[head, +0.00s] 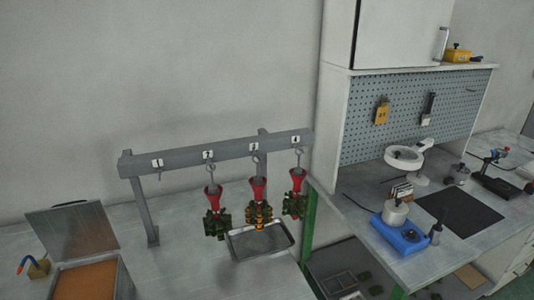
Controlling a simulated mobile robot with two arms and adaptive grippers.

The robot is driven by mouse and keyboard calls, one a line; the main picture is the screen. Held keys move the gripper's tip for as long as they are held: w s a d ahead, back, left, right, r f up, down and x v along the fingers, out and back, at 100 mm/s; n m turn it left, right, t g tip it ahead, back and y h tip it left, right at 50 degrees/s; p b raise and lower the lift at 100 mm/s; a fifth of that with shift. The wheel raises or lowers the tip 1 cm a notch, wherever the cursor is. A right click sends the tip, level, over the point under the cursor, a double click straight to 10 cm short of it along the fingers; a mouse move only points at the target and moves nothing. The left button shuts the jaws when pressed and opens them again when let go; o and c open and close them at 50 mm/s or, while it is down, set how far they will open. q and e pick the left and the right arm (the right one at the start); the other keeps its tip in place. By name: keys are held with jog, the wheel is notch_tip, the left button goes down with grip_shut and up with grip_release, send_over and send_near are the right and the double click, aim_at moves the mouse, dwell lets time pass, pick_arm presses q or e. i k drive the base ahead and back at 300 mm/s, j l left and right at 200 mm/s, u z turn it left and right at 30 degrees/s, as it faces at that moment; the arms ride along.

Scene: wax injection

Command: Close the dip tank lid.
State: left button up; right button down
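The dip tank (88,281) stands at the lower left of the head view, cut off by the bottom edge of the picture. Orange-brown material shows inside its open top. Its grey metal lid (72,232) is raised and tilted back at the tank's rear side. Neither of my grippers is in view, and nothing touches the lid.
A small holder (38,268) with a blue-and-red curved tool stands left of the tank. A workbench (400,265) with a blue device is on the right.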

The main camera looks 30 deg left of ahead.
aim_at(72, 231)
jog(key=k+j+u, duration=0.1)
jog(key=u, duration=2)
